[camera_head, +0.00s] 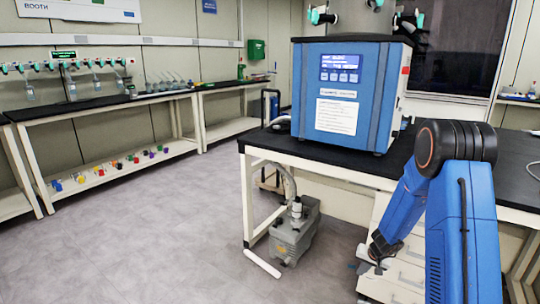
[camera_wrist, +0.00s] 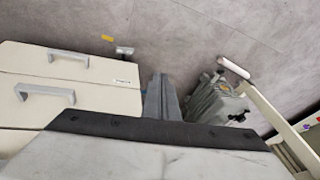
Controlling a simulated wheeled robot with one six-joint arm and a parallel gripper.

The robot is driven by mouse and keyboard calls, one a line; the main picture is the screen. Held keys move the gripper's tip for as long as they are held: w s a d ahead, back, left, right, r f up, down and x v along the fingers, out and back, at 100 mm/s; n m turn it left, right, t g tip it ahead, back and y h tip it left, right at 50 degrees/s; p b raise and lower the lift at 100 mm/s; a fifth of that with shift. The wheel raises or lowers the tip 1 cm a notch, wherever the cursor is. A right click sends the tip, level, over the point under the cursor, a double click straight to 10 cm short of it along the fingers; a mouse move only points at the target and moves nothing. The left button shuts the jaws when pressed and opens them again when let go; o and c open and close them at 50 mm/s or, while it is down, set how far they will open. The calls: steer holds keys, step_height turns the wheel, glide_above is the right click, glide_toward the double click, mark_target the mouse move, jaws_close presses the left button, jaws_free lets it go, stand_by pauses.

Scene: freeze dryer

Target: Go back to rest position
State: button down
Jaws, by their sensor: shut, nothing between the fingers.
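My gripper (camera_wrist: 160,82) shows in the wrist view as grey fingers pressed together, shut with nothing between them. It points down toward the grey floor, between white drawers on the left and a grey pump on the right. In the camera_head view my blue arm bends at a black joint at the right and reaches down in front of the bench. The gripper end (camera_head: 376,258) is low there, beside the drawer fronts, small and partly hard to make out. I cannot tell its exact gap to the drawers.
A blue freeze dryer (camera_head: 345,95) stands on the black-topped bench (camera_head: 300,150). The pump (camera_head: 295,230) sits on the floor beneath. White drawers (camera_wrist: 70,75) with grey handles stand close to my gripper. Benches with glassware line the left wall. The floor at left is clear.

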steer(key=s+a+r+n+y, duration=0.1)
steer(key=s+a+r, duration=0.35)
steer(key=r, duration=0.45)
steer(key=s+a+r+n, duration=0.1)
steer(key=s+a+r, duration=0.2)
steer(key=s+r, duration=0.5)
steer(key=s+a+r+n+y, duration=0.15)
steer(key=s+a+r, duration=0.25)
steer(key=r, duration=0.7)
steer(key=s+d+r+h, duration=0.1)
steer(key=s+r, duration=0.3)
steer(key=s, duration=0.9)
steer(key=s+r+n+h, duration=0.1)
steer(key=s+r, duration=0.3)
steer(key=s, duration=1)
steer(key=shift+s+d+t+h, duration=0.25)
steer(key=shift+d+t+h, duration=0.15)
steer(key=shift+h, duration=0.35)
